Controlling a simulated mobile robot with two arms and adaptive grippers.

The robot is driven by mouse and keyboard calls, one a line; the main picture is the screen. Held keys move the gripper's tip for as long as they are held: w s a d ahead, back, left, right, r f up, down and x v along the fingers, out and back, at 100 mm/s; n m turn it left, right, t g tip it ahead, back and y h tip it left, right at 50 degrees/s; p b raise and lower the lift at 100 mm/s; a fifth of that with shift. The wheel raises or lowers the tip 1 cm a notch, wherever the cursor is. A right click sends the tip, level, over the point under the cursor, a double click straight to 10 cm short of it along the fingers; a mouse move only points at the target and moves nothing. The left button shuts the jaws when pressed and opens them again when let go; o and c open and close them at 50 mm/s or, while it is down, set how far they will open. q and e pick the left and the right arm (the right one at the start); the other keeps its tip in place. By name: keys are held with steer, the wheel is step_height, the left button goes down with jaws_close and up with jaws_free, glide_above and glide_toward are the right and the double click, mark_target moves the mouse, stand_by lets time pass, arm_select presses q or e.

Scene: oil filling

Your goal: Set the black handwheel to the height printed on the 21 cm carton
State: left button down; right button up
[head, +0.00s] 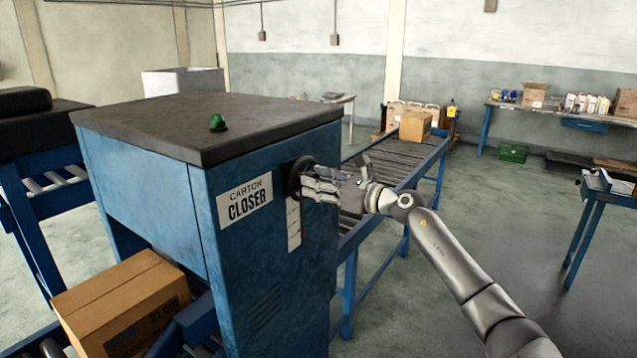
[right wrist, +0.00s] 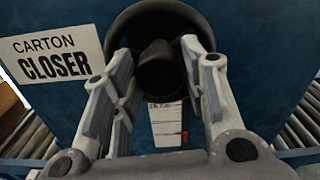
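The black handwheel (head: 296,176) is on the front face of the blue carton closer, right of its name sign. In the right wrist view the handwheel (right wrist: 160,14) fills the top middle, with its round hub facing me. My right gripper (head: 318,186) is at the handwheel. In the wrist view its open fingers (right wrist: 158,58) lie either side of the hub; firm contact is not visible. A white scale strip (head: 294,224) with small red marks hangs below the wheel; its figures are unreadable. The carton (head: 122,305) marked 21 cm lies at lower left. My left gripper is not in view.
The blue carton closer (head: 262,290) has a dark top with a green button (head: 217,122). A roller conveyor (head: 395,165) runs behind it, carrying another carton (head: 415,125). A workbench (head: 560,112) stands at back right.

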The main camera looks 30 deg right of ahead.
steer(key=c, duration=0.4)
steer(key=shift+m, duration=0.3)
steer(key=m+p, duration=0.8)
steer(key=m, duration=0.5)
steer(key=shift+d, duration=0.15)
steer(key=shift+m, duration=0.4)
steer(key=o, duration=1)
